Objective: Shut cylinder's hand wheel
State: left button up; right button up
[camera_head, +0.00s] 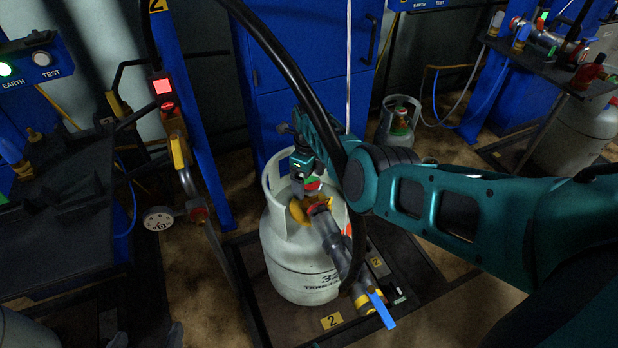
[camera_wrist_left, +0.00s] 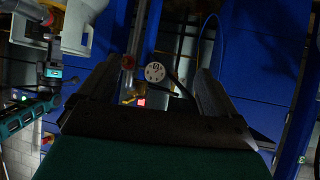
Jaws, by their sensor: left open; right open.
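The pale grey gas cylinder (camera_head: 290,255) stands upright in the middle of the head view, its brass valve (camera_head: 302,209) inside the collar. A small red and green hand wheel (camera_head: 313,184) tops the valve, partly hidden by my right gripper (camera_head: 304,178). That gripper is open, pointing down close over the wheel; contact cannot be told. It also shows at the left of the left wrist view (camera_wrist_left: 52,80), near the cylinder (camera_wrist_left: 82,22). My left gripper (camera_wrist_left: 156,75) is open with nothing between its dark fingers in its wrist view.
A filling connector (camera_head: 338,250) with a blue lever (camera_head: 381,309) is on the valve side. A black hose (camera_head: 285,65) arches above. A round dial scale (camera_head: 158,218) and blue post (camera_head: 190,120) stand left. A dark bench (camera_head: 55,235) is at far left.

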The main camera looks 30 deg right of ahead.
aim_at(309, 182)
pick_arm(q)
jog(key=r+p, duration=0.5)
jog(key=p, duration=0.2)
jog(key=shift+s+a+r, duration=0.35)
jog(key=shift+a+r, duration=0.05)
pick_arm(e)
notch_tip(309, 182, up, 13)
jog(key=shift+f, duration=0.15)
pick_arm(q)
jog(key=shift+r, duration=0.1)
